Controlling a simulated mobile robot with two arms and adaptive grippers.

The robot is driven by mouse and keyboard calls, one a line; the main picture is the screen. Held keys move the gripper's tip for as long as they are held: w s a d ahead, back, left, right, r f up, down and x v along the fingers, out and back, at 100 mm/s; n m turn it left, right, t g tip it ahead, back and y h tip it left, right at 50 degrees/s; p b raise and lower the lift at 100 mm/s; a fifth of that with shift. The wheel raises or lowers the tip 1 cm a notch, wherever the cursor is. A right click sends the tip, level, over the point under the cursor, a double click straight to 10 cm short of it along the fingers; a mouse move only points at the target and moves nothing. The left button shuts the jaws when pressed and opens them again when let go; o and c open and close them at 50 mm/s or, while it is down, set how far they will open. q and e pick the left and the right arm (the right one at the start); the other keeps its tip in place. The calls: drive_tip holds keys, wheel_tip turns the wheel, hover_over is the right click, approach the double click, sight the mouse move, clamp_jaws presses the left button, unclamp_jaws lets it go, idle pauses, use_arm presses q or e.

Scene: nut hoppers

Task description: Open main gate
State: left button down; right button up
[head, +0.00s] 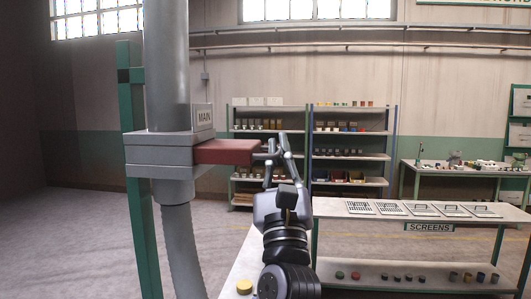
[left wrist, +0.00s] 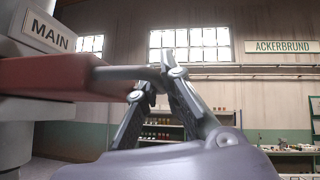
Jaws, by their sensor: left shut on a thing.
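The main gate is a red slide plate (head: 228,152) that sticks out to the right from a grey housing (head: 155,148) around a vertical pipe. A sign reading MAIN (head: 204,117) stands just above it. In the left wrist view the red plate (left wrist: 50,78) fills the left side, with a grey handle bar (left wrist: 122,72) at its end. My left gripper (head: 273,150) is shut on this handle, with one finger on each side of the bar. The inner end of the plate is hidden in the housing. My right gripper is in neither view.
A green post (head: 138,220) stands beside the pipe at the left. A table with a SCREENS label (head: 430,227) and several screens stands at the right. Shelves (head: 350,133) with small containers stand along the back wall. The floor at the far left is clear.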

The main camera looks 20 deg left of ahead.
use_arm(q)
drive_tip(key=c, duration=1.7)
unclamp_jaws()
drive_tip(key=shift+a, duration=0.1)
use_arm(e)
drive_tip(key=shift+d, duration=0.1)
use_arm(q)
drive_tip(key=v, duration=1.2)
drive_tip(key=shift+f, duration=0.1)
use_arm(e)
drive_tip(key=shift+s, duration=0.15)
